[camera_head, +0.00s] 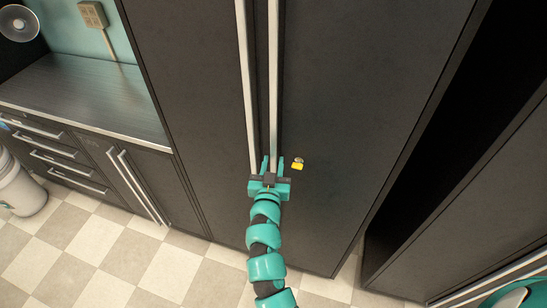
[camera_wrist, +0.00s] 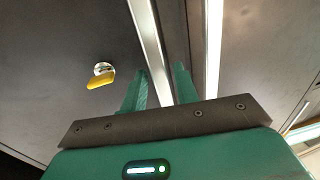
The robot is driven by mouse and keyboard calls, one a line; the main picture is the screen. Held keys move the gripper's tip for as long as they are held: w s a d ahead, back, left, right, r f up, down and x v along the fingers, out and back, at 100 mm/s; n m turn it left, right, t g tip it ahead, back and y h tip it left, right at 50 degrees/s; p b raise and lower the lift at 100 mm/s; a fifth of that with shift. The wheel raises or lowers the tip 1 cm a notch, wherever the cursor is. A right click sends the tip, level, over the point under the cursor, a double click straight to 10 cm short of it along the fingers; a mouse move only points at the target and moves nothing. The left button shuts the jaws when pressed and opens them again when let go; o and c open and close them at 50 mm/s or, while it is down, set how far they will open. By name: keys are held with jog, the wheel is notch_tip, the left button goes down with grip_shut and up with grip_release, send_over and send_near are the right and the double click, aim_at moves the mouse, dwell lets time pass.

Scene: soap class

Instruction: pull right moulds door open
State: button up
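The right door (camera_head: 350,90) is a tall dark cabinet panel, and it looks shut and level with the left door (camera_head: 195,70). Its long pale bar handle (camera_head: 273,80) runs beside the left door's handle (camera_head: 246,80). My gripper (camera_head: 273,165) is at the lower end of the right door's handle. In the wrist view, where the sides look swapped, this handle (camera_wrist: 148,40) passes between my two fingers (camera_wrist: 160,85). The fingers stand apart with a small gap around the bar. The left door's handle (camera_wrist: 213,45) lies outside them.
A small lock with a yellow tag (camera_head: 297,165) sits on the right door, close to my gripper; it also shows in the wrist view (camera_wrist: 101,77). A counter (camera_head: 80,95) with drawers stands at left, a white bin (camera_head: 20,190) beside it. The checkered floor (camera_head: 130,255) is clear in front.

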jog(key=shift+w+d, duration=0.15)
jog(key=shift+w, duration=0.45)
grip_shut()
jog(key=shift+s, duration=0.1)
